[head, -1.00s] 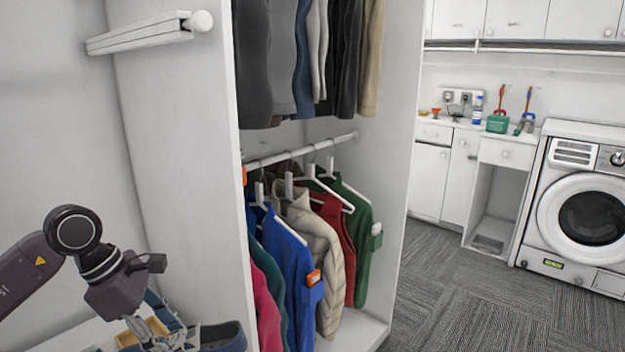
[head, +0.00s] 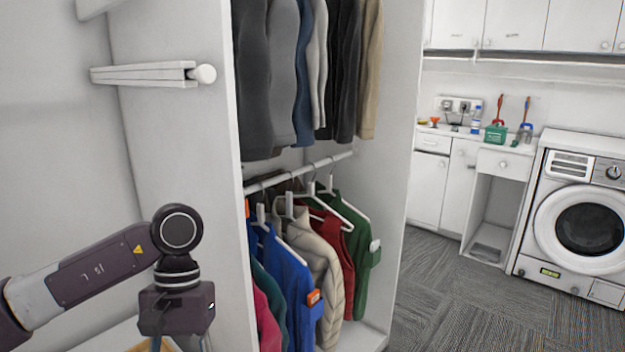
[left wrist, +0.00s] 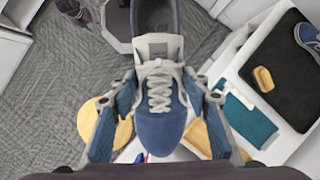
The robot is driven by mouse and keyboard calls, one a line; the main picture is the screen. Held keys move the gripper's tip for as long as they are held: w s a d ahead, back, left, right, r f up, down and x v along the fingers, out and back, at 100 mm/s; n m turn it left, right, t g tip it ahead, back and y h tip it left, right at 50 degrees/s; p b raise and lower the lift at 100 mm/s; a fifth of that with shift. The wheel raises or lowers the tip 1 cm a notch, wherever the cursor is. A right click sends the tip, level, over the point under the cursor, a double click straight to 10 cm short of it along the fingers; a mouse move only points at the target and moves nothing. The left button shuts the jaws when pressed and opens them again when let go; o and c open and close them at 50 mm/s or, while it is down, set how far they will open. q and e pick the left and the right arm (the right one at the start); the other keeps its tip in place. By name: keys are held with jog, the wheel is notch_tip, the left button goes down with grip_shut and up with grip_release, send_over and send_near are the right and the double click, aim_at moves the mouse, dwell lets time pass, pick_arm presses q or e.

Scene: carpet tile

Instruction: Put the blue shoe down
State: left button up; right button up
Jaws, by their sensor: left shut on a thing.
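The blue shoe (left wrist: 162,125) has a blue toe, white laces and a grey tongue. It fills the middle of the left wrist view, toe towards the camera. My left gripper (left wrist: 163,88) has one finger on each side of the shoe and is shut on it. In the head view the left wrist is at the bottom left, and its fingers and the shoe fall below the picture edge. A second blue shoe (left wrist: 309,38) lies at the right edge of the left wrist view. My right gripper is in neither view.
A white surface (left wrist: 245,62) holds a black mat (left wrist: 283,85) with a yellow block (left wrist: 264,79), beside a teal item (left wrist: 248,116). Round yellowish pieces lie below the shoe. The wardrobe (head: 185,140) with hanging jackets (head: 285,270) stands close by. Carpet floor (head: 455,300) is open at right.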

pick_arm(q)
jog(key=s+f, duration=0.1)
jog(key=f, duration=0.1)
jog(key=s+f, duration=0.2)
jog(key=shift+s+f, duration=0.1)
jog(key=shift+s, duration=0.2)
jog(key=shift+s+f, duration=0.25)
jog(key=shift+s, duration=0.05)
jog(key=shift+d+f, duration=0.1)
